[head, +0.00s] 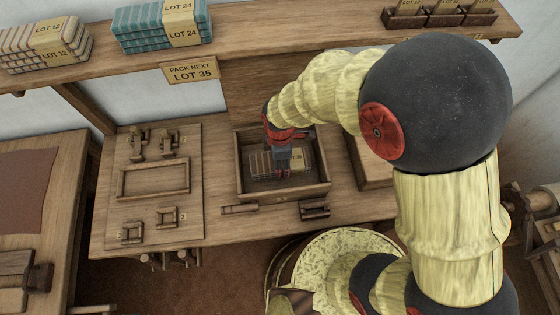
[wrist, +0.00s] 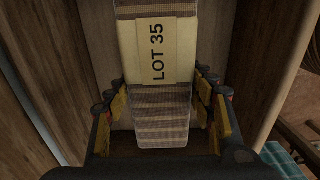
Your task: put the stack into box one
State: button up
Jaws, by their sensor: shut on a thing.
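The stack is a grey-brown striped folded cloth bundle with a cream band reading LOT 35. It lies inside an open wooden box (head: 318,190) on the table, and its striped end (head: 262,165) shows left of my gripper (head: 283,172). In the wrist view the stack (wrist: 158,50) runs between the two fingers of my gripper (wrist: 160,108), with the box walls on both sides. My gripper points down into the box and is shut on the stack. I cannot tell whether the stack touches the box floor. No number one is readable on this box.
A second wooden box (head: 372,172) stands to the right, partly hidden by my arm. A board (head: 153,215) with a frame and wooden fittings lies left. Small wooden pieces (head: 314,211) lie in front.

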jog(key=shift+f, duration=0.15)
jog(key=o, duration=1.2)
jog(key=shift+o, duration=0.2)
notch_tip(320, 180, up, 12)
jog(key=p, duration=0.3)
jog(key=d+r+m+t, duration=0.3)
jog(key=d+r+m, duration=0.6)
jog(key=d+r, duration=0.4)
jog(key=s+d+r+m+t, duration=0.2)
jog(key=s+d+r+m, duration=0.5)
jog(key=d+r+m, duration=0.2)
jog(key=r+m, duration=0.1)
jog(key=m, duration=0.1)
jog(key=shift+s+d+m+t, duration=0.3)
jog(key=shift+d, duration=0.1)
